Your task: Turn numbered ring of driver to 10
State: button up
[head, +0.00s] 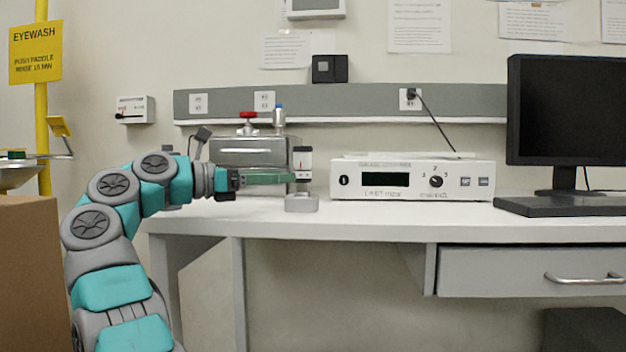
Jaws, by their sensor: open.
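A small upright device (303,158), white with a dark band and a grey top, stands above a grey block (301,203) on the bench and looks like the driver. Its numbers are too small to read here. My gripper (290,178) reaches in from the left with its green fingers level, at the lower part of the device. The gripper is open. The fingertips overlap the device's left edge in the picture; I cannot tell whether they touch it or lie around it.
A metal chamber (248,151) with a red-handled valve (248,116) stands behind my gripper. A white controller box (412,180) is to the right, then a monitor (567,110). The bench (370,221) is clear in front. A brown box (30,270) is at the left.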

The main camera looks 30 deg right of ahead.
aim_at(303, 176)
jog(key=d+b, duration=0.1)
jog(key=d, duration=0.5)
jog(key=shift+d, duration=0.2)
jog(key=shift+c, duration=0.3)
grip_shut()
